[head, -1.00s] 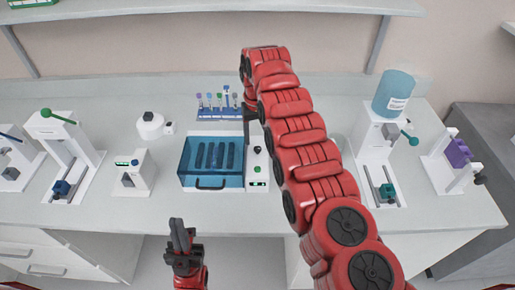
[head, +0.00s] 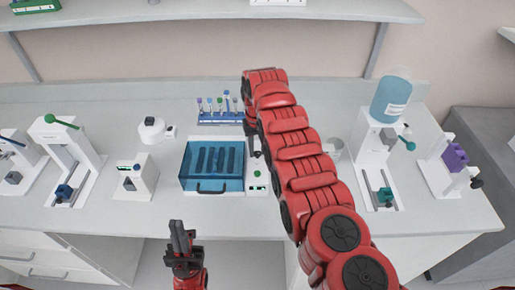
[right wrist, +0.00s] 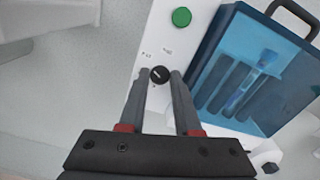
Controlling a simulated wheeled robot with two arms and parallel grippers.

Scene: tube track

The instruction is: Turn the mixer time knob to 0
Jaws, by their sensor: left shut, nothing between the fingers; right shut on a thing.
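The mixer is a white box with a clear blue lid (head: 212,166) in the middle of the bench, with a white control panel on its right side. A black round time knob (right wrist: 160,75) shows in the right wrist view, with a pale mark on its face and small labels beside it that I cannot read surely. My right gripper (right wrist: 158,76) is shut on this knob, one finger on each side. In the head view, my right gripper (head: 252,144) is over the panel and covers the knob. My left gripper (head: 179,228) is shut and empty, in front of the bench.
A green button (right wrist: 181,17) is on the same panel. A tube rack (head: 220,118) stands behind the mixer. A small white round device (head: 151,130) and a white device (head: 134,178) stand to the left. A blue-bottle dispenser (head: 391,98) stands to the right.

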